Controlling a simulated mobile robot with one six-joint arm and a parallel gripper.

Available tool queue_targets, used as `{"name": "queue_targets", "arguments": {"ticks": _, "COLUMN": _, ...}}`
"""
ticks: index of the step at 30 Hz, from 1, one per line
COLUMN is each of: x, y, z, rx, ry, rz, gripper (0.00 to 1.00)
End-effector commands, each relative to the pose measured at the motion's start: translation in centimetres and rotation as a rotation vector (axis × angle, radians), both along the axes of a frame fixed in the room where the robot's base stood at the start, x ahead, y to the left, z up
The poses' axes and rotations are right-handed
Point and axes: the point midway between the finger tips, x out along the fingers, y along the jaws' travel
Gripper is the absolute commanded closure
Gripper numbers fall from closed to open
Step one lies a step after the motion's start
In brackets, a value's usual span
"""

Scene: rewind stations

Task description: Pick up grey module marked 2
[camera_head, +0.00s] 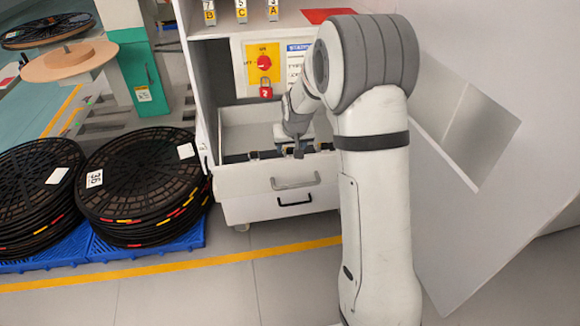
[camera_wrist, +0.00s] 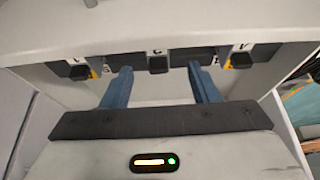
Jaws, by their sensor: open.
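I cannot make out a grey module marked 2 in either view. Three grey modules marked 7 (camera_head: 209,12), 5 (camera_head: 241,10) and 3 (camera_head: 272,10) stand on the cabinet top, above letters B, C and A. My gripper (camera_head: 298,150) is over the front edge of the open drawer (camera_head: 245,132). In the wrist view its blue fingers (camera_wrist: 162,88) are apart, with nothing seen between them.
The cabinet has a yellow panel with a red knob (camera_head: 264,62) and a red padlock (camera_head: 265,88). A lower drawer (camera_head: 262,206) is shut. Stacks of black reels (camera_head: 135,180) stand on blue pallets (camera_head: 150,248) at left. Floor in front is clear.

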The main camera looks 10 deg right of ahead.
Motion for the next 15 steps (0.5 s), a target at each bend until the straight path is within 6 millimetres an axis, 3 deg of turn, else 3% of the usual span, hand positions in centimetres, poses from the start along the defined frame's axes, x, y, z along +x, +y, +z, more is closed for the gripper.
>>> {"name": "queue_targets", "arguments": {"ticks": 15, "x": 3.3, "y": -0.4, "z": -6.0, "rx": -0.001, "ry": 0.002, "rz": -0.001, "gripper": 0.45}}
